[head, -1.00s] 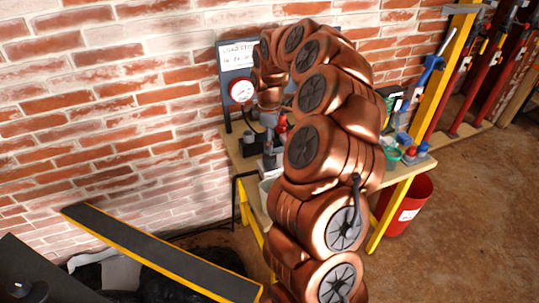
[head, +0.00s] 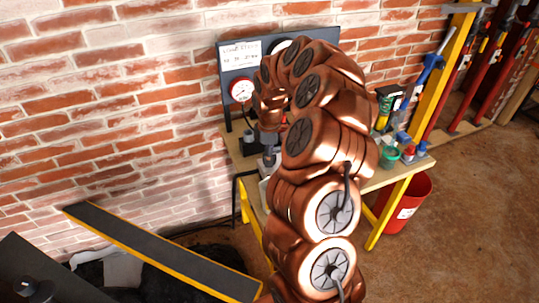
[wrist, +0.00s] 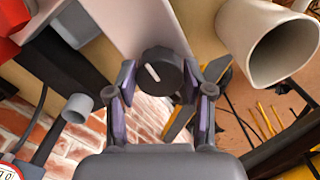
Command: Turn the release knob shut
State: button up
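The release knob (wrist: 160,72) is round and black with a white line, tilted off upright, on its face. It shows near the middle of the wrist view, on the end of a pale block (wrist: 135,22). My gripper (wrist: 160,84) has one finger on each side of the knob, with the fingertips very close to its rim. The fingers stand apart; I cannot tell whether either touches the knob. In the head view my gripper (head: 268,137) is over the left part of the workbench (head: 243,165), and the knob cannot be made out there.
A white hollow cylinder (wrist: 268,42) is close on the right in the wrist view. A grey gauge board (head: 235,72) with a dial (head: 242,90) stands behind the bench. A green tape roll (head: 390,155) lies at right; a red bucket (head: 408,205) stands on the floor.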

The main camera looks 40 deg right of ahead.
jog(key=c, duration=0.6)
jog(key=shift+c, duration=0.2)
